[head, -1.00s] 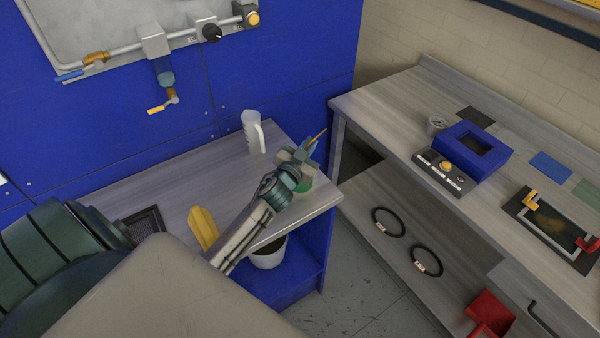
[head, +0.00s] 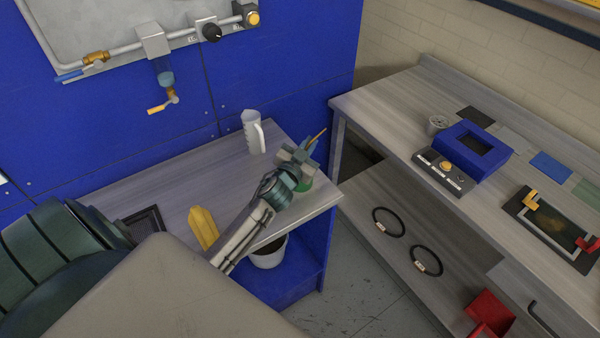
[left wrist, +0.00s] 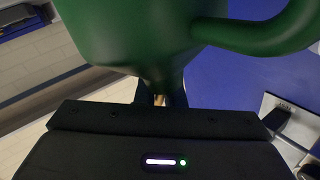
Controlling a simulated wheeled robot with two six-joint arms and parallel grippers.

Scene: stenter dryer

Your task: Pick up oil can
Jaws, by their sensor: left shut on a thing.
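The green oil can (head: 305,185) stands near the right end of the grey shelf top, with its thin brass spout (head: 318,137) pointing up and right. My left gripper (head: 296,165) is at the can and hides most of it in the head view. In the left wrist view the green can (left wrist: 140,35) and its curved handle (left wrist: 265,32) fill the top, close to the gripper. My left gripper is shut on the can. Whether the can touches the shelf top is hard to tell. My right gripper is not in view.
A white jug (head: 253,133) stands behind the can, near the blue wall. A yellow object (head: 203,228) and a dark tray (head: 146,222) lie to the left. A white bucket (head: 269,255) sits below the shelf top's front edge. A workbench (head: 400,95) stands at right.

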